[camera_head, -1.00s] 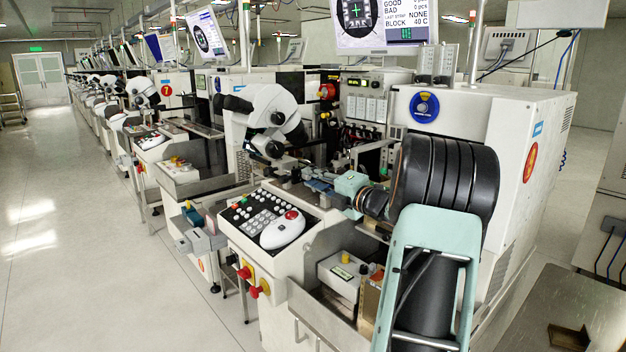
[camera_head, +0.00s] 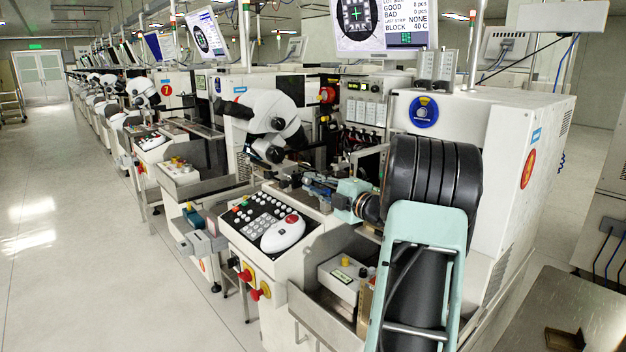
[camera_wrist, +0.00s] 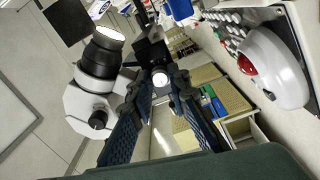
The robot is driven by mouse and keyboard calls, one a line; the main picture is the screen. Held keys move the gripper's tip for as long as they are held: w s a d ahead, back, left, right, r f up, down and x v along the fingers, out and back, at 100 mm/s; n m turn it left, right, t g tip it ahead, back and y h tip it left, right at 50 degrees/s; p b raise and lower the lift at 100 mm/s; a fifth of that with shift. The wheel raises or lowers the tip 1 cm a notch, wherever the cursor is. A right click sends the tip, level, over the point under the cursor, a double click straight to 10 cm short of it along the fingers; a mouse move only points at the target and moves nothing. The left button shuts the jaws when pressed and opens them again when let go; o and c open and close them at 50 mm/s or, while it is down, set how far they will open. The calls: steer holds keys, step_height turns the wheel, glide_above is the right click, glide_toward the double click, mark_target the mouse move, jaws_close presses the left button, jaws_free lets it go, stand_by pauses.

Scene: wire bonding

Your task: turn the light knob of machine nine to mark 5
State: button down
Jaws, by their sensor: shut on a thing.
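Machine nine (camera_head: 468,118) is the near white machine with an orange round label (camera_head: 529,168); its number is not clear to me. Its white microscope (camera_head: 272,112) stands at the front, also at left in the wrist view (camera_wrist: 90,95). My gripper (camera_wrist: 158,82) has its two blue padded fingers closed in on a small dark part with a bright white round face, which looks like the light knob (camera_wrist: 160,79). In the head view my gripper (camera_head: 300,180) reaches in below the microscope, and the knob cannot be made out. No mark is readable.
A keypad panel (camera_head: 262,215) with a white and red mouse-like control (camera_head: 284,233) lies just in front of my gripper. A monitor (camera_head: 383,24) hangs above. More machines line the left, with clear floor (camera_head: 90,230) beside them.

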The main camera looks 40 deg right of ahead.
steer(key=m+p, duration=0.2)
steer(key=m, duration=0.2)
steer(key=shift+r+m+p, duration=0.15)
steer(key=shift+m+p, duration=0.2)
steer(key=shift+m, duration=0.05)
steer(key=m+p, duration=0.3)
steer(key=m, duration=0.1)
steer(key=m+p, duration=0.3)
steer(key=m, duration=0.2)
steer(key=shift+m+p, duration=1.45)
steer(key=shift+m, duration=0.75)
steer(key=c, duration=1.8)
jaws_free()
